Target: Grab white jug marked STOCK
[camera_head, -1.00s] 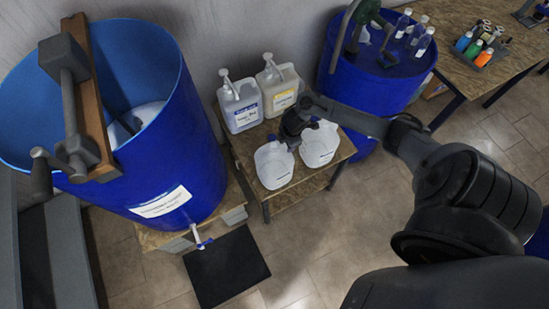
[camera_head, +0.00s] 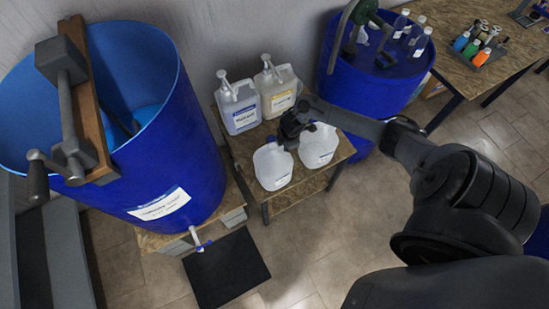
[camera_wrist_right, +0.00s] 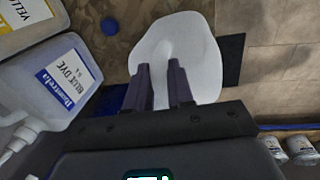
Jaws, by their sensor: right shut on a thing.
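Two white jugs stand side by side at the front of a small wooden table, the left jug (camera_head: 272,168) and the right jug (camera_head: 318,148). No STOCK marking can be read on either. The held part is mostly hidden. My left gripper is in neither view.
Two pump jugs, one labelled blue dye (camera_wrist_right: 60,82) and one yellow-labelled (camera_head: 280,92), stand behind on the table (camera_head: 240,150). A large blue drum (camera_head: 180,165) is left, another blue drum (camera_head: 372,90) right. A black mat (camera_head: 226,268) lies on the floor.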

